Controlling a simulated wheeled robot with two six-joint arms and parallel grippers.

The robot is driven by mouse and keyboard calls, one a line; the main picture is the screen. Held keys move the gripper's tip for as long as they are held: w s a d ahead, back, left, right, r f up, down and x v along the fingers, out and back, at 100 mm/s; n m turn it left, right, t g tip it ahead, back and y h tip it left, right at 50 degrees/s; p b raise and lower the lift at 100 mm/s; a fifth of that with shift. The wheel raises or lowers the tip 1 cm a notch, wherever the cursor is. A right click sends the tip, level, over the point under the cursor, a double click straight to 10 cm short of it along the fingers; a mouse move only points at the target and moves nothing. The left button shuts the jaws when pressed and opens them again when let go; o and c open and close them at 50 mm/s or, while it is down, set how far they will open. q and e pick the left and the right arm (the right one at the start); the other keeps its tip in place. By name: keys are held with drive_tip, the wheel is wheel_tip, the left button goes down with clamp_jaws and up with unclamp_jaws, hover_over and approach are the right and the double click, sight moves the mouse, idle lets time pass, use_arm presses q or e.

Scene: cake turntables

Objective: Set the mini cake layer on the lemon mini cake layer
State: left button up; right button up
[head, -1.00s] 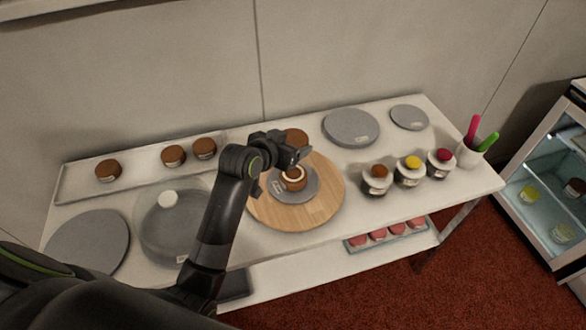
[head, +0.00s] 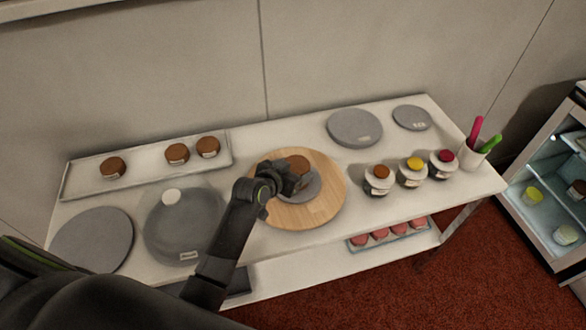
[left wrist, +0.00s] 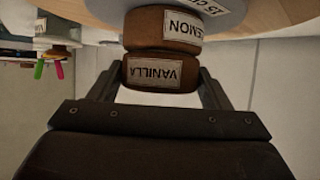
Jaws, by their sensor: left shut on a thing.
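The mini cake layer (head: 298,163), brown and labelled VANILLA in the left wrist view (left wrist: 165,75), is between the fingers of my left gripper (head: 291,176). The gripper is shut on it. The lemon mini cake layer (left wrist: 150,27), brown with a LEMON label, stands on a small grey disc (head: 313,186). In the left wrist view, which is upside down, the vanilla layer lies directly against the lemon layer's upper side, slightly offset, with no clear gap. In the head view the lemon layer is hidden. My right gripper is not in view.
The disc sits on a round wooden turntable (head: 327,205). A white tray (head: 140,180) with several brown cakes is at the back left. A glass dome (head: 180,232) is left of my arm. Topped jars (head: 411,177) and a cup of utensils (head: 471,155) are at the right.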

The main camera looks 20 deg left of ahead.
use_arm(q)
drive_tip(key=shift+f, duration=0.15)
drive_tip(key=o, duration=0.9)
drive_tip(key=shift+c, duration=0.2)
drive_tip(key=shift+o, duration=0.5)
drive_tip(key=shift+r, duration=0.3)
drive_tip(key=shift+s+a, duration=0.1)
drive_tip(key=shift+s, duration=0.2)
drive_tip(key=b+v, duration=0.1)
drive_tip(key=v, duration=1)
drive_tip(key=shift+s, duration=0.15)
drive_tip(key=shift+r, duration=0.1)
